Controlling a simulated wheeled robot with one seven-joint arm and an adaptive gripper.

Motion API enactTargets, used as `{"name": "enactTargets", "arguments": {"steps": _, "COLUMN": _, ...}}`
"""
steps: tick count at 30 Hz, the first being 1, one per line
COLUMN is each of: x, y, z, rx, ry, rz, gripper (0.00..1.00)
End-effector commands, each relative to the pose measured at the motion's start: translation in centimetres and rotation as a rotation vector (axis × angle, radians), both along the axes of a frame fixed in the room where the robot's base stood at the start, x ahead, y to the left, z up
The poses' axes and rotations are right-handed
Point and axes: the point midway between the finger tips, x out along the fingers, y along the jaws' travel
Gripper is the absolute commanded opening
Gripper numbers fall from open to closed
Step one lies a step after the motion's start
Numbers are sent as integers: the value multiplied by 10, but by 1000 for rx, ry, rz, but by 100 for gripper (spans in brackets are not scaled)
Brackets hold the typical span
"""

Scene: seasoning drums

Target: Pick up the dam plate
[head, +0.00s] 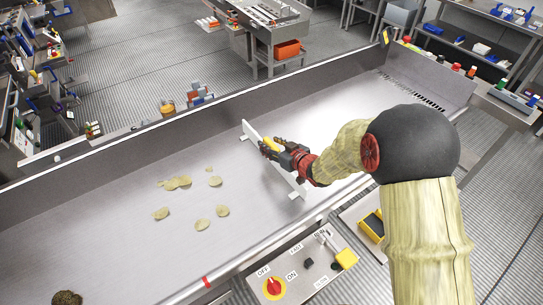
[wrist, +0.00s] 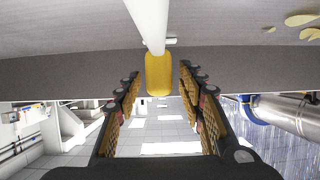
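The dam plate (head: 289,184) is a thin white plate standing on edge across the metal trough, with a yellow handle (head: 272,144) near its middle. In the wrist view the white plate (wrist: 148,22) runs down from the top to the yellow handle (wrist: 159,76). My gripper (head: 270,150) is at the handle, its middle partly hiding the plate in the head view. In the wrist view my gripper (wrist: 159,82) is open, with one finger on each side of the handle and a visible gap on both sides.
The long metal trough (head: 110,235) has raised side walls. Several chips (head: 178,183) lie on it left of the plate. A control panel with a red knob (head: 273,286) and a yellow box (head: 373,225) are at the near side. A brown pile (head: 67,298) lies at the lower left.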

Motion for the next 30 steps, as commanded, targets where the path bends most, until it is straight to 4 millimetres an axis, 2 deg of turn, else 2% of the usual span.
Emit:
{"name": "enactTargets", "arguments": {"steps": 20, "x": 0, "y": 0, "z": 0, "rx": 0, "ry": 0, "rz": 0, "gripper": 0}}
{"name": "enactTargets", "arguments": {"steps": 30, "x": 0, "y": 0, "z": 0, "rx": 0, "ry": 0, "rz": 0, "gripper": 0}}
